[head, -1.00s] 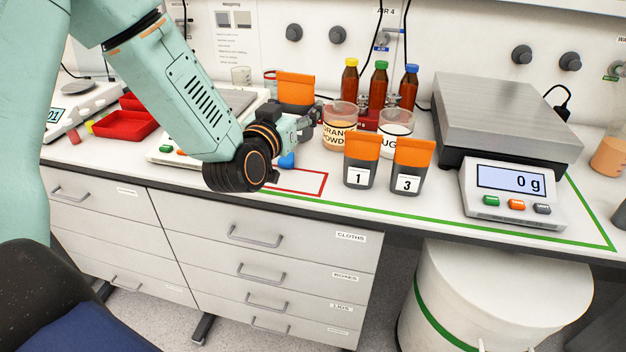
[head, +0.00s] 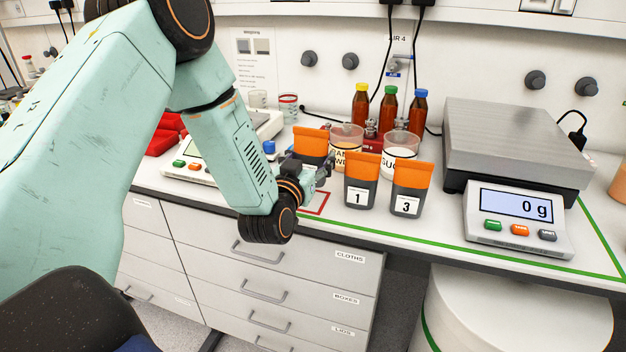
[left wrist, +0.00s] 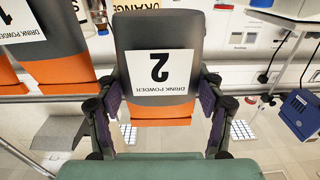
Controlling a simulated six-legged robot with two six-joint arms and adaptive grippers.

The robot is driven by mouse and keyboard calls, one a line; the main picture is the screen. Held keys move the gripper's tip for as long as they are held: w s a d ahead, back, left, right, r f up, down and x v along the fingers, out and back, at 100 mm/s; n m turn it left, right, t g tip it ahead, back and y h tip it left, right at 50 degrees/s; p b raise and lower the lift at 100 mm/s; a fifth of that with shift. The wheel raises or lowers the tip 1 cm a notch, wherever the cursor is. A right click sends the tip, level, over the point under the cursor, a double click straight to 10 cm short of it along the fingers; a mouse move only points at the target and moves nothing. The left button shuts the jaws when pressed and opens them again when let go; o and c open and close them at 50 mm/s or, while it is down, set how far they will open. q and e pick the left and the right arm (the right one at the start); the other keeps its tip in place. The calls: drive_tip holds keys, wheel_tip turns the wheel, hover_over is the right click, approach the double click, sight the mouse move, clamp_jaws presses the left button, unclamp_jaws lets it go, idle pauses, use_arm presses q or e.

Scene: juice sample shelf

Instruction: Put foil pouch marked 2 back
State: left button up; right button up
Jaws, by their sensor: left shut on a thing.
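The foil pouch marked 2 (head: 310,141) is dark grey with an orange top. My left gripper (head: 322,170) is shut on it. In the left wrist view the pouch (left wrist: 160,38) appears upside down, its white "2 DRINK POWDER" label facing the camera, with a finger of my left gripper (left wrist: 155,92) on each side. In the head view the gripper hides its lower part, so I cannot tell whether it touches the bench. It is left of and slightly behind the pouch marked 1 (head: 360,182). The pouch marked 3 (head: 406,190) stands further right. My right gripper is not in view.
A red outline (head: 322,207) lies on the bench by my gripper. Orange-powder (head: 346,134) and sugar (head: 401,142) jars stand close behind the pouches, with three brown bottles (head: 389,110) behind. A scale reading 0 g (head: 516,203) stands at right.

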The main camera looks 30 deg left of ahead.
use_arm(q)
drive_tip(key=shift+a+f, duration=0.25)
drive_tip(key=shift+f, duration=0.15)
drive_tip(key=f, duration=0.1)
drive_tip(key=a+f, duration=0.1)
drive_tip(key=f, duration=0.1)
drive_tip(key=shift+s+a+f+b, duration=0.1)
drive_tip(key=shift+s+f+b, duration=0.05)
drive_tip(key=shift+b, duration=0.25)
drive_tip(key=shift+d+f, duration=0.15)
drive_tip(key=shift+d, duration=0.15)
drive_tip(key=shift+w+d, duration=0.2)
drive_tip(key=shift+d, duration=0.15)
drive_tip(key=shift+a, duration=0.15)
drive_tip(key=o, duration=1)
drive_tip(key=shift+s+a+f, duration=0.1)
drive_tip(key=shift+a+f, duration=0.1)
drive_tip(key=shift+a, duration=0.05)
drive_tip(key=shift+o, duration=0.9)
drive_tip(key=shift+s+a, duration=0.1)
drive_tip(key=shift+a, duration=0.05)
drive_tip(key=shift+o, duration=1.4)
drive_tip(key=shift+d+r, duration=0.15)
drive_tip(key=shift+d, duration=0.3)
drive_tip(key=shift+a, duration=0.3)
drive_tip(key=shift+r, duration=0.1)
drive_tip(key=v, duration=1.2)
drive_tip(key=shift+d, duration=0.2)
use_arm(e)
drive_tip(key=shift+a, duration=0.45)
